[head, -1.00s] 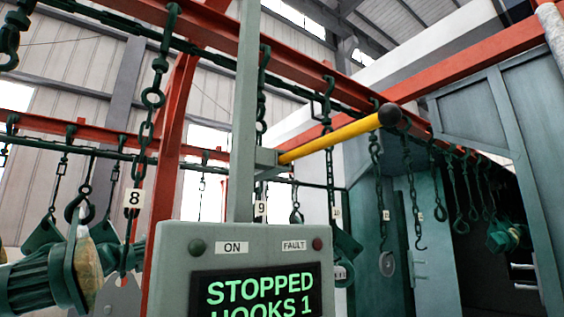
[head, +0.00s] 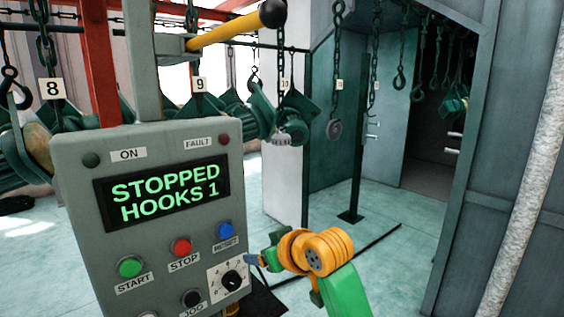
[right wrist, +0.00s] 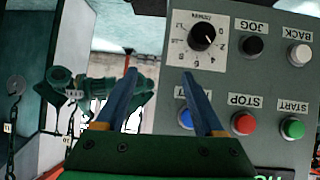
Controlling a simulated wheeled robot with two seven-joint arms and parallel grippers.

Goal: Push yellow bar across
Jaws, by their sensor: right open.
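The yellow bar (head: 228,31) with a black ball end (head: 272,13) sticks out to the right from the post above the grey control box, at the top of the head view. My right gripper (head: 256,259) is low in the head view, beside the right edge of the control box (head: 75,200) near its dial, well below the bar. In the right wrist view its two blue fingers (right wrist: 163,85) are apart with nothing between them. The bar does not show in the right wrist view. My left gripper is not in view.
The panel carries a green START button (head: 130,267), a red STOP button (head: 181,247), a blue RESET button (head: 225,230) and a dial (head: 232,280). Its screen (head: 165,191) reads STOPPED HOOKS 1. Hooks and green hoist parts (head: 290,125) hang behind. Floor to the right is clear.

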